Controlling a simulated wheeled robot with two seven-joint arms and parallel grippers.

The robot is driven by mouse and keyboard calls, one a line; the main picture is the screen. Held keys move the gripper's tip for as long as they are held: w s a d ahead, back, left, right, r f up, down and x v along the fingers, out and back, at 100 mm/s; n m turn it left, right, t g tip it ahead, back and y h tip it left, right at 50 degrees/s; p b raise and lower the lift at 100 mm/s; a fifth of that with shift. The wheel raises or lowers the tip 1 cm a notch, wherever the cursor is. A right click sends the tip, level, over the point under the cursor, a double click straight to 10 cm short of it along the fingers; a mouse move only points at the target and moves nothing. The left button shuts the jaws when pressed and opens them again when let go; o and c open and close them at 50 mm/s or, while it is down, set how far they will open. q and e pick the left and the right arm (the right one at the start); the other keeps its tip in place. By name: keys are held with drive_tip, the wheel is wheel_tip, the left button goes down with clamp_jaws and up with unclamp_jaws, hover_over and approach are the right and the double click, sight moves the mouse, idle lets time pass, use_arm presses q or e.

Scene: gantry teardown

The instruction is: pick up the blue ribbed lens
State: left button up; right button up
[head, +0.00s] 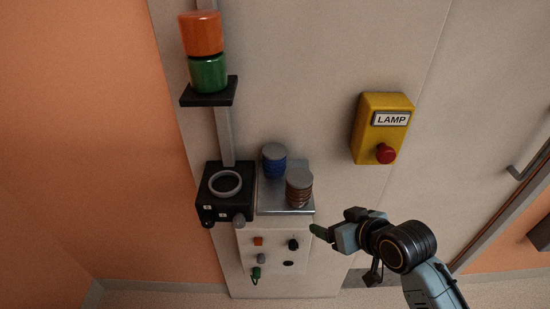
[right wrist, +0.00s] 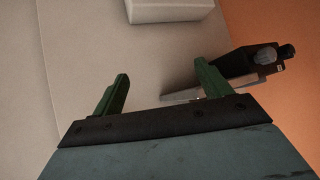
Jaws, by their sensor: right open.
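The blue ribbed lens (head: 274,162) has a grey top and stands upright at the back of a small metal shelf (head: 270,200) on the wall. A brown ribbed lens (head: 299,190) with a grey top stands in front of it to the right. My right gripper (head: 317,231) has green fingers and is below and right of the shelf, apart from both lenses. In the right wrist view its fingers (right wrist: 160,90) are spread, with nothing between them. I cannot make out the blue lens in that view. My left gripper is not in view.
A black box with a grey ring (head: 226,182) adjoins the shelf's left side. Above it, orange (head: 201,34) and green (head: 208,73) cylinders stand on a black bracket. A panel with knobs (head: 274,255) is below. A yellow LAMP box (head: 382,128) with a red button hangs right.

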drive_tip(key=a+r+n+t+y, duration=0.1)
drive_tip(key=a+r+n+y, duration=0.15)
drive_tip(key=r, duration=0.95)
drive_tip(key=y, duration=0.1)
approach(276, 152)
drive_tip(key=shift+w+a+f+n+t, duration=0.35)
drive_tip(key=shift+w+a+f, duration=0.15)
drive_tip(key=shift+w+a, duration=0.25)
drive_tip(key=shift+x, duration=3.2)
drive_tip(key=shift+d+f, duration=0.1)
drive_tip(key=shift+f, duration=0.1)
drive_tip(key=c, duration=1.1)
